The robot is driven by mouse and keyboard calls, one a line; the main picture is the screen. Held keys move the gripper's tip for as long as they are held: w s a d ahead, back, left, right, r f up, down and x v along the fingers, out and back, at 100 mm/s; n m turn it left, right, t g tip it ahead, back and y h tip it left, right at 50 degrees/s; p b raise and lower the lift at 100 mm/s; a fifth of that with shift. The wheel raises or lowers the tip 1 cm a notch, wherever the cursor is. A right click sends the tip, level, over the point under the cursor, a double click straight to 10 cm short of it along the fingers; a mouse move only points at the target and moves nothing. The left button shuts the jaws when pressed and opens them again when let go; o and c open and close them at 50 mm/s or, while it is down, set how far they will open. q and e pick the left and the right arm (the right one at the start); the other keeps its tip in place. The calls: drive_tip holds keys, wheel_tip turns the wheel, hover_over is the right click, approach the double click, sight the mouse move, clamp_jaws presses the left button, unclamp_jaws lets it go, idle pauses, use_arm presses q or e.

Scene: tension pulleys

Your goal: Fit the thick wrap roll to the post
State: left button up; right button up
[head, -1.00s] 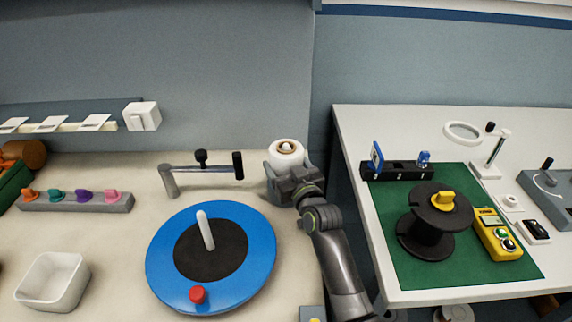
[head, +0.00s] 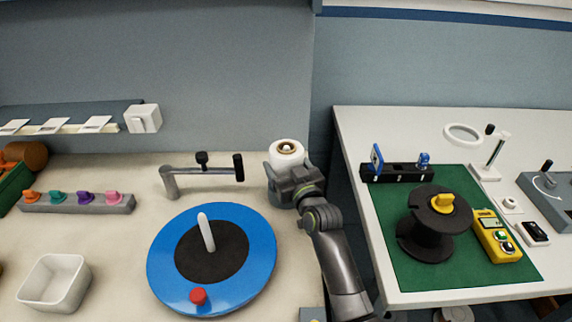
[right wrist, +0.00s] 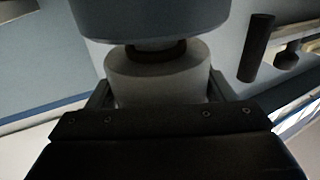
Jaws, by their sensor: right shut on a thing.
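A thick white roll (head: 287,153) with a brown core hole is held upright in my right gripper (head: 284,178) at the back right of the bench. The roll also shows in the right wrist view (right wrist: 160,77), between the two fingers (right wrist: 160,95). The gripper is shut on it. I cannot tell whether the roll's bottom touches the bench. A white post (head: 206,232) stands slightly tilted in the picture on the black centre of a blue disc (head: 258,265). The post is bare and stands left and front of the roll. My left gripper is not in view.
A metal arm with a black handle (head: 238,167) stands behind the disc, close to the roll's left. A red knob (head: 198,296) sits on the disc's front. A white bin (head: 53,283) and a rack of coloured clips (head: 77,203) lie left. A black spool (head: 428,225) stands on the right table.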

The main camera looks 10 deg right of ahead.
drive_tip(key=o, duration=1.3)
drive_tip(key=shift+o, duration=0.7)
drive_tip(key=shift+f, duration=0.1)
drive_tip(key=shift+s, duration=0.15)
drive_tip(key=s+d+b, duration=0.3)
drive_tip(key=s, duration=1.3)
drive_tip(key=shift+s+d+b, duration=0.15)
drive_tip(key=shift+s+b, duration=0.25)
drive_tip(key=shift+f, duration=0.1)
